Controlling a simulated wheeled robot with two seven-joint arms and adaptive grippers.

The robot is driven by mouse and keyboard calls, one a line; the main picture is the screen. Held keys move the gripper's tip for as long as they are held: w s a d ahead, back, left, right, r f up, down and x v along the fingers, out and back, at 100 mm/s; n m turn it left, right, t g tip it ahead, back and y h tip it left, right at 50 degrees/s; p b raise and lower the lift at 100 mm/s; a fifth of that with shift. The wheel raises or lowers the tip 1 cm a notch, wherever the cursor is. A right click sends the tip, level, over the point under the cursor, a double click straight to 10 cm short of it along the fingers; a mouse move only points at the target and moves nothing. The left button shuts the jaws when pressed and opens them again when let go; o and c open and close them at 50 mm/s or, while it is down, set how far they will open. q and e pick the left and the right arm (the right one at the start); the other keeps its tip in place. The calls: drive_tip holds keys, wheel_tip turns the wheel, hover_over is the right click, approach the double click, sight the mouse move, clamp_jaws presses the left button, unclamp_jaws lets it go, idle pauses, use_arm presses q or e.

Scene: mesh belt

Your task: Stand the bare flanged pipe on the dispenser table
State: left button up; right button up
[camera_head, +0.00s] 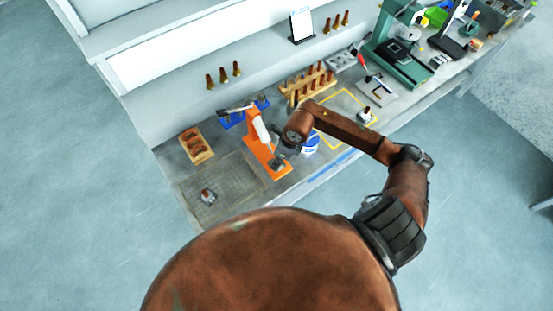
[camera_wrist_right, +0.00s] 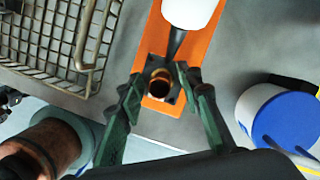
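The dispenser has a flat orange base (camera_head: 262,148) and a white bottle (camera_head: 261,132). The base also shows in the right wrist view (camera_wrist_right: 200,55), with the bottle (camera_wrist_right: 190,10) and its dark nozzle above it. In the head view the right gripper (camera_head: 285,152) is over the dispenser's near end. My left gripper is out of view.
A mesh tray (camera_head: 225,187) lies left of the dispenser, with another flanged piece (camera_head: 207,196) on it. A white and blue tub (camera_head: 310,142) stands close on the right. A wooden rack (camera_head: 307,85) and a wooden tray (camera_head: 196,145) are farther back. Another flanged piece (camera_head: 366,116) stands right.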

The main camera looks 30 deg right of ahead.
sight(284, 166)
drive_tip(key=shift+r, duration=0.1)
drive_tip(key=b+v, duration=0.1)
drive_tip(key=v, duration=1.1)
drive_tip(key=shift+b, duration=0.35)
